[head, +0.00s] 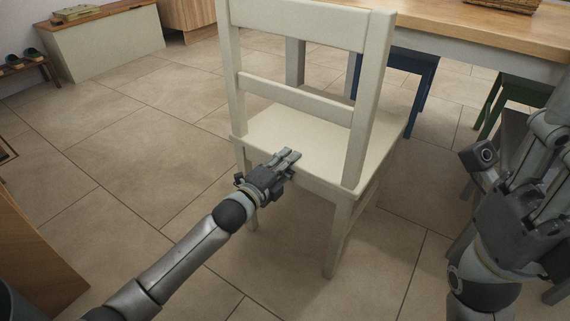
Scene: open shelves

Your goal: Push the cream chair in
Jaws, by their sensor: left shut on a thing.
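The cream chair (300,92) stands upright in the middle of the head view, its backrest towards me and its seat facing the wooden table (440,22). The seat's far part is partly hidden behind the backrest. My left gripper (288,158) is shut on the cream chair at the rear edge of the seat, below the lower back slat. My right gripper (525,205) is at the right, apart from the chair.
A blue stool (408,66) and a green stool (515,90) stand by the table. A basket (505,4) sits on the tabletop. A cream chest (105,45) and a low rack with shoes (22,66) are at the far left. The tiled floor left of the chair is clear.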

